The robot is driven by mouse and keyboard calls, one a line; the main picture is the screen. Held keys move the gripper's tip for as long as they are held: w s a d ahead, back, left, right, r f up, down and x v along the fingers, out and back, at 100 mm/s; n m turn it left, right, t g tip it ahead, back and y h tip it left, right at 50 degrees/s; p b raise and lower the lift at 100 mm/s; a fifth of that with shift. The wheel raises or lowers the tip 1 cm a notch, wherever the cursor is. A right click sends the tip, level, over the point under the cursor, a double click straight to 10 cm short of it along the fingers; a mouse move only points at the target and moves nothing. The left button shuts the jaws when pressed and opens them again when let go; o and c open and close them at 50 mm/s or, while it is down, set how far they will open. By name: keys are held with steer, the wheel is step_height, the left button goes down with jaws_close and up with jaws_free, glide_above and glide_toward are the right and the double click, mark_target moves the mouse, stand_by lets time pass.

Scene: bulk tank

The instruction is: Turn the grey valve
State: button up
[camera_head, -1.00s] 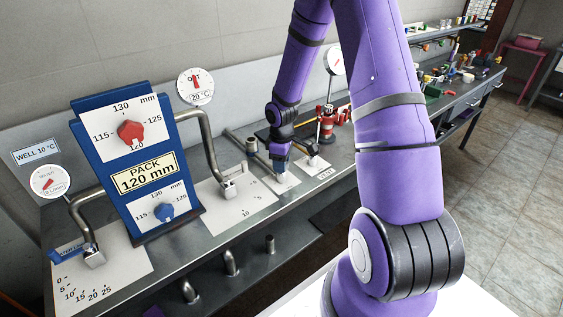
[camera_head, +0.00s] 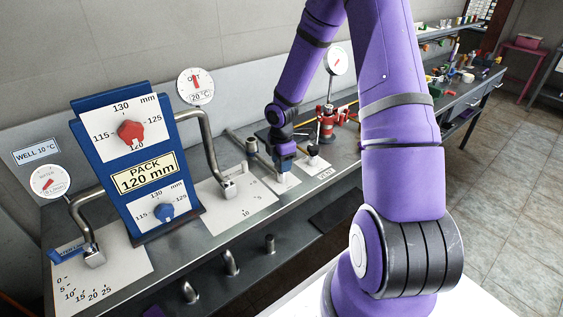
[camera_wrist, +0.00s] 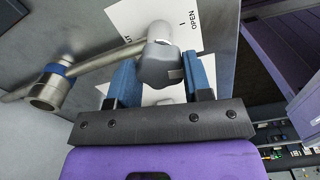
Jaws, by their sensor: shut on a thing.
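The grey valve (camera_wrist: 160,66) shows in the wrist view as a rounded grey knob at the end of a metal pipe, above a white plate marked OPEN. My gripper (camera_wrist: 161,76) has one blue finger on each side of the knob and is shut on it. In the head view my gripper (camera_head: 283,165) points down at a small white plate (camera_head: 281,184) on the bench, and the grey knob is hidden behind the fingers there. The knob's exact angle against the plate's marks is hard to read.
A dark knob (camera_head: 313,151) on its own plate stands just right of my gripper, with a red stand (camera_head: 326,122) behind it. The blue PACK panel (camera_head: 140,165) and a bent pipe (camera_head: 209,150) stand to the left. Another pipe end (camera_wrist: 46,92) lies left in the wrist view.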

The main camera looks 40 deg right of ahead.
stand_by(0.4)
steer(key=o, duration=0.9)
steer(key=shift+r, duration=5.4)
